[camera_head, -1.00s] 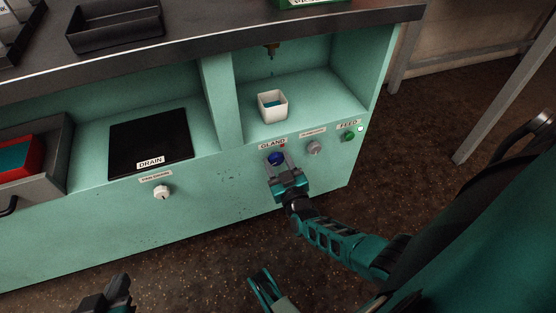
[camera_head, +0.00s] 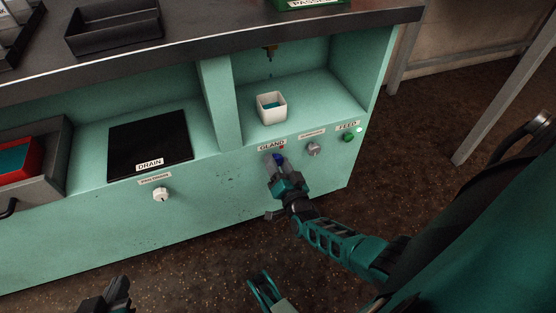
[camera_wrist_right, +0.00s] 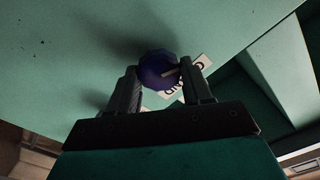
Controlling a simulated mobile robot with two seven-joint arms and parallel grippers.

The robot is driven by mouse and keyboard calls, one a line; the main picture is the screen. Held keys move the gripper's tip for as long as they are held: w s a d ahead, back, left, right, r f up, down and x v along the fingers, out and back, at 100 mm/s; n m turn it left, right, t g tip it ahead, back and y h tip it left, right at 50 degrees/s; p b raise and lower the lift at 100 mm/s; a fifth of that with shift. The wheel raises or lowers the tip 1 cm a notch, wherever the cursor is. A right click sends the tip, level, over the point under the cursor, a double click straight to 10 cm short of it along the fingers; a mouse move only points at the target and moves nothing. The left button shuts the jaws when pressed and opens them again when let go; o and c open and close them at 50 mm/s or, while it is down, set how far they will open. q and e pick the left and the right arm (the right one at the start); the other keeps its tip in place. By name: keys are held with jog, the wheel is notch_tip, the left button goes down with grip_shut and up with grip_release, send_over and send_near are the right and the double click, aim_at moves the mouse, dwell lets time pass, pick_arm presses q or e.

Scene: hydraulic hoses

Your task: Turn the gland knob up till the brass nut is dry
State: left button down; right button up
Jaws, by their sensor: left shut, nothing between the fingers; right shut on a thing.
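The blue gland knob (camera_head: 279,158) is on the green cabinet front, just under the GLAND label (camera_head: 271,146). My right gripper (camera_head: 274,162) is shut on this knob. The wrist view shows the dark blue knob (camera_wrist_right: 158,69) with a pale pointer line between the two fingers (camera_wrist_right: 163,88). The brass nut (camera_head: 270,52) is at the top of the open bay, partly under the counter. A small dark speck, perhaps a drop, shows below it. My left gripper (camera_head: 112,296) is shut and empty at the bottom left.
A grey knob (camera_head: 314,149) and a green FEED button (camera_head: 349,137) are right of the gland knob. A white knob (camera_head: 161,194) is under the black DRAIN plate (camera_head: 150,143). A drawer with a red box (camera_head: 20,159) juts out at the left.

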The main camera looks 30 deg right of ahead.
jog(key=shift+m, duration=0.7)
jog(key=o, duration=1)
jog(key=shift+o, duration=0.2)
pick_arm(q)
jog(key=shift+s, duration=0.1)
